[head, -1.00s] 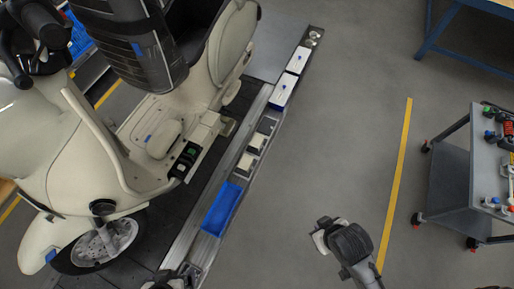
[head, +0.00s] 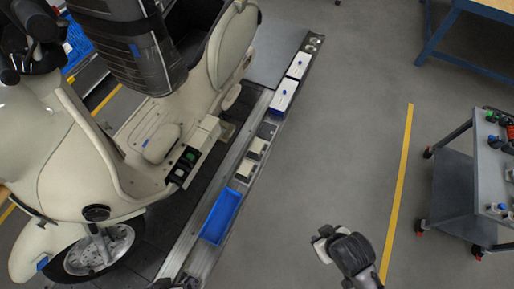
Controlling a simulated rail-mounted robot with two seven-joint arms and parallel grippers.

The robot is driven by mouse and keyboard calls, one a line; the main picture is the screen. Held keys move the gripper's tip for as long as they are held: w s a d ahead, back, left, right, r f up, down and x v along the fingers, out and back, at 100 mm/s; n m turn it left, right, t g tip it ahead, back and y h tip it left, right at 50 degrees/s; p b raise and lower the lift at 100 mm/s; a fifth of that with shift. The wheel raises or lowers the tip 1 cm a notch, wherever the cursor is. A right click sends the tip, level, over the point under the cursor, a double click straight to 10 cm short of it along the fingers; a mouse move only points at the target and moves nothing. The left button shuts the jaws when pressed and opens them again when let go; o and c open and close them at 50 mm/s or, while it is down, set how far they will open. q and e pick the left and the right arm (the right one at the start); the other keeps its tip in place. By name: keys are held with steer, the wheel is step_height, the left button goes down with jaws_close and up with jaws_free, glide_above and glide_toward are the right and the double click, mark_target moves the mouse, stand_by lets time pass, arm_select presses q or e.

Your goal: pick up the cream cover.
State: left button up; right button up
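Two small cream pieces lie on the narrow parts ledge beside the scooter, one (head: 257,147) above the other (head: 246,167). Either could be the cream cover; I cannot tell which from here. A cream panel (head: 161,143) with a blue mark also sits on the scooter's footboard. My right gripper (head: 321,245) hangs over the grey floor, to the right of the ledge and apart from all of these; its finger opening is not clear. Only a small dark part of my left arm's end (head: 182,283) shows at the bottom edge, its fingers hidden.
A blue tray (head: 221,216) sits on the ledge below the cream pieces. White-topped boxes with blue (head: 284,97) stand further up. The cream scooter (head: 70,170) fills the left. A grey tool trolley (head: 452,181) stands right. Floor between is clear.

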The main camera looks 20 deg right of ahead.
steer(key=o, duration=1.2)
steer(key=shift+a, duration=0.15)
steer(key=shift+o, duration=0.2)
steer(key=shift+w, duration=0.1)
